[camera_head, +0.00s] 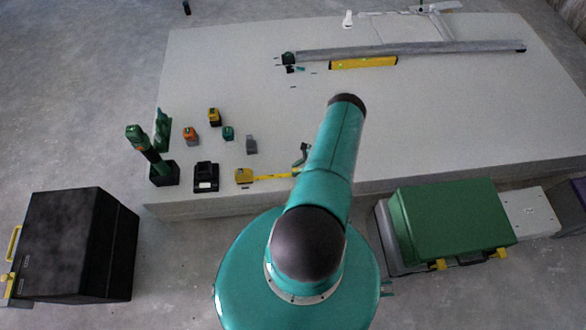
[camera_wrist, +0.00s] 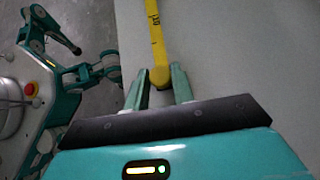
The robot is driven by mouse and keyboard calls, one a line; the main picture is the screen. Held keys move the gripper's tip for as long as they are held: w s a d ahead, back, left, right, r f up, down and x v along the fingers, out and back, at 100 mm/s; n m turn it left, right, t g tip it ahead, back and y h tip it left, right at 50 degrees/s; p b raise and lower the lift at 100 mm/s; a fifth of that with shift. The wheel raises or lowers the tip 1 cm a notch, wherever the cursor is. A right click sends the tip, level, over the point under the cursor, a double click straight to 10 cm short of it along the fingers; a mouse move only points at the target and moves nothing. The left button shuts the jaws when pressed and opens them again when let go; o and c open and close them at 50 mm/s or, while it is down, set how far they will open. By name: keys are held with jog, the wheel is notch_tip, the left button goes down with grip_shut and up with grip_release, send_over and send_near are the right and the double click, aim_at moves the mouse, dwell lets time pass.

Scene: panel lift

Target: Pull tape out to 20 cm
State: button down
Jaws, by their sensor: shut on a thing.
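The yellow tape measure (camera_head: 244,176) sits near the front edge of the pale panel table in the head view. A yellow strip of tape (camera_head: 275,177) runs out of it to the right and passes behind my arm. In the wrist view, the marked tape (camera_wrist: 155,35) runs from the top edge down to its rounded end. My gripper (camera_wrist: 160,80) has its two green fingers on either side of that end and is shut on it. In the head view my arm hides most of the gripper. The tape case is out of the wrist view.
A black charger (camera_head: 206,177), a green drill (camera_head: 150,155) and several small coloured blocks stand left of and behind the tape. A yellow level (camera_head: 363,63) and a long grey bar lie at the back. A green case (camera_head: 452,222) stands in front. The table's middle is clear.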

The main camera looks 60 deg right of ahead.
jog(key=shift+s+d, duration=1.2)
jog(key=shift+s, duration=0.05)
jog(key=c, duration=1.2)
grip_release()
jog(key=shift+a, duration=0.1)
jog(key=shift+r, duration=0.1)
jog(key=v, duration=1.3)
jog(key=shift+s+r, duration=0.25)
